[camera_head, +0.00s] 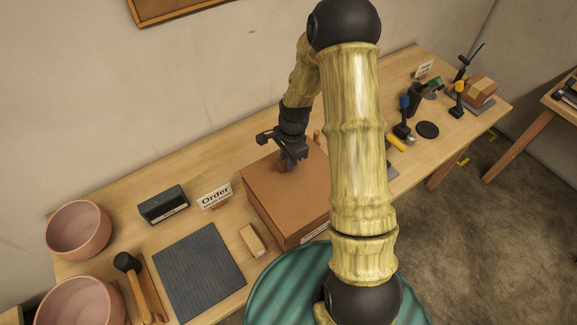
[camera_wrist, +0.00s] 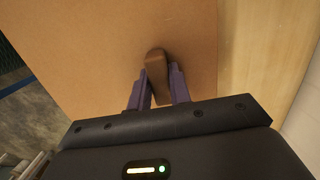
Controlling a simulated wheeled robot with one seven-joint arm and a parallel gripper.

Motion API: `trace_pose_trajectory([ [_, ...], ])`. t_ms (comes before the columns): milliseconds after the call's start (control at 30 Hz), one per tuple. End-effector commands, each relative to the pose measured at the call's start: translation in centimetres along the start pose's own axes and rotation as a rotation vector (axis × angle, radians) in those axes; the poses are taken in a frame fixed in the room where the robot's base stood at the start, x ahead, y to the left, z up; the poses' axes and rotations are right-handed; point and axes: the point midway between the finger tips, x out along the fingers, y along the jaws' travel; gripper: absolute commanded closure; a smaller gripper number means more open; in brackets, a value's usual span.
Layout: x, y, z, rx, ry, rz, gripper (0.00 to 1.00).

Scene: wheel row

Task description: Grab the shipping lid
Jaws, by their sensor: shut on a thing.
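The shipping lid (camera_head: 262,181) is the flat brown top of a cardboard-coloured box (camera_head: 285,220) on the wooden table. In the wrist view the lid (camera_wrist: 110,40) fills most of the picture, with a brown handle (camera_wrist: 156,62) standing up from it. My gripper (camera_head: 288,164) is over the lid, pointing down. In the wrist view its two purple fingers (camera_wrist: 160,85) are shut on the handle, one on each side. The lid appears to rest on the box, with no clear gap. My arm hides the box's right part.
Left of the box are a wooden block (camera_head: 252,240), an "Order" sign (camera_head: 214,196), a dark holder (camera_head: 163,205), a dark mat (camera_head: 198,270), a mallet (camera_head: 140,287) and pink bowls (camera_head: 78,230). Tools, including a black disc (camera_head: 428,130), stand at the right. A teal round surface (camera_head: 285,285) is in front.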

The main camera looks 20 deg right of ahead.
Motion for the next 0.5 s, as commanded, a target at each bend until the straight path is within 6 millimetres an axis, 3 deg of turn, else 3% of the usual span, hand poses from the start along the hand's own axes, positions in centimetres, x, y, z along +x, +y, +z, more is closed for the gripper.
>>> trace_pose_trajectory([
  [300, -5.4, -0.1, 0.6, -0.001, 0.003, -0.005, 1.00],
  [500, -7.6, 0.0, 0.9, -0.001, 0.001, -0.001, 1.00],
])
